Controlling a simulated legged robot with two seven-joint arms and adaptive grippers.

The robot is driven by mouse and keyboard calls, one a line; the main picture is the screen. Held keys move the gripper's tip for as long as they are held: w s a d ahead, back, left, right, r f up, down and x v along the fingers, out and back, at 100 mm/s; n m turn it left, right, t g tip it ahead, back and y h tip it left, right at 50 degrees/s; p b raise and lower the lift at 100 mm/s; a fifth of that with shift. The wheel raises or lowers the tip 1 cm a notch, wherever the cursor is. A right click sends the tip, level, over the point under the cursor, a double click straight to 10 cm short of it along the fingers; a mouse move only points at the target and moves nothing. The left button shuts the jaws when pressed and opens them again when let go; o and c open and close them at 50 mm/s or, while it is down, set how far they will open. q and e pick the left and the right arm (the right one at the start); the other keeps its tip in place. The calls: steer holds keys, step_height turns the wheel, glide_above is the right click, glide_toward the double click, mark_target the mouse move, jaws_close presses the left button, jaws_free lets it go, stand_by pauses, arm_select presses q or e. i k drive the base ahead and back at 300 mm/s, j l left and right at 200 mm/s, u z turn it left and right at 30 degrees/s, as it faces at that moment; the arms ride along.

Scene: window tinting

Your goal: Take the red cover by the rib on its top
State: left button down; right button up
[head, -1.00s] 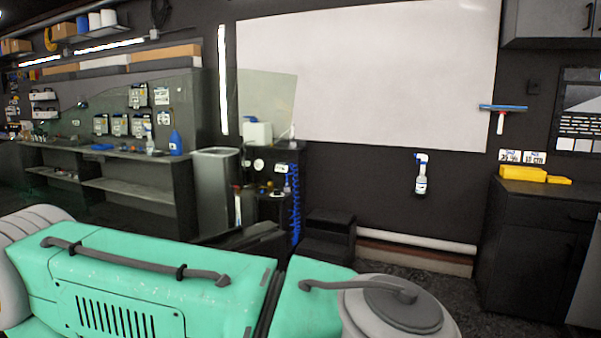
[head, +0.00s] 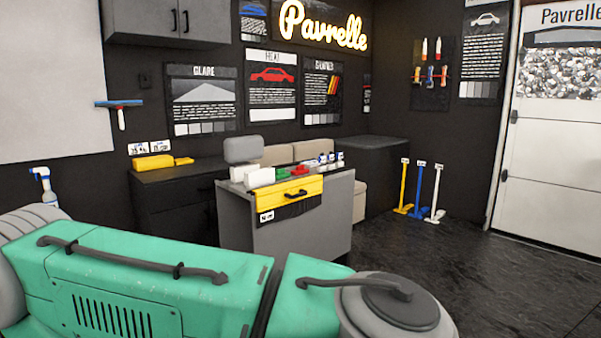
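A small red object (head: 299,170) lies on top of the grey desk (head: 333,196), right of a small green one (head: 283,173). It may be the red cover, but it is too small in the head view to make out a rib on its top. Neither of my grippers is in view.
White blocks (head: 260,177) and several small bottles (head: 331,158) also stand on the desk. A yellow panel with a dark handle (head: 290,189) is at its front. A black cabinet (head: 175,205) stands left. Open dark floor (head: 450,275) lies to the right.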

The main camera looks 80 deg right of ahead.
mark_target(299, 170)
steer(key=k+j+z, duration=0.1)
steer(key=z, duration=2.1)
steer(key=i+j+z, duration=0.1)
steer(key=z, duration=0.3)
steer(key=i+z, duration=0.35)
steer(key=i, duration=0.3)
steer(key=i+j+z, duration=0.15)
steer(key=i+z, duration=0.2)
steer(key=i, duration=0.35)
steer(key=i+l+z, duration=0.1)
steer(key=i+z, duration=0.15)
steer(key=i, duration=0.45)
steer(key=i+z, duration=0.25)
steer(key=i, duration=0.45)
steer(key=i+j+z, duration=0.25)
steer(key=i, duration=0.4)
steer(key=i+u, duration=0.5)
steer(key=i+l+u, duration=0.2)
steer(key=i+u, duration=0.3)
steer(key=i+l+u, duration=0.45)
